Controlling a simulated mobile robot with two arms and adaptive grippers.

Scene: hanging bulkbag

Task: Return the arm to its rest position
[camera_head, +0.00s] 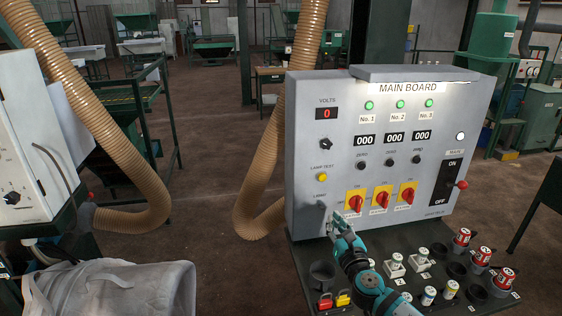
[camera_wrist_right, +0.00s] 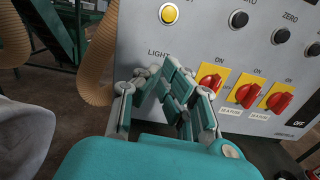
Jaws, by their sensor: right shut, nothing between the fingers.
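My right gripper (camera_head: 335,218) is shut and empty, at the lower left of the grey main board (camera_head: 300,110). Its fingertips are just below the LIGHT label and in front of the panel; whether they touch it I cannot tell. In the right wrist view the closed fingers (camera_wrist_right: 165,82) cover the area below the LIGHT label, left of a red rotary switch (camera_wrist_right: 209,82). The light switch itself is hidden or too small to make out. My right arm rises from the lower edge of the head view. My left gripper is not in view.
A tan hose (camera_head: 262,205) hangs close to the board's left side. A white bag (camera_head: 110,290) is at lower left. Brown floor (camera_head: 215,200) lies open between.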

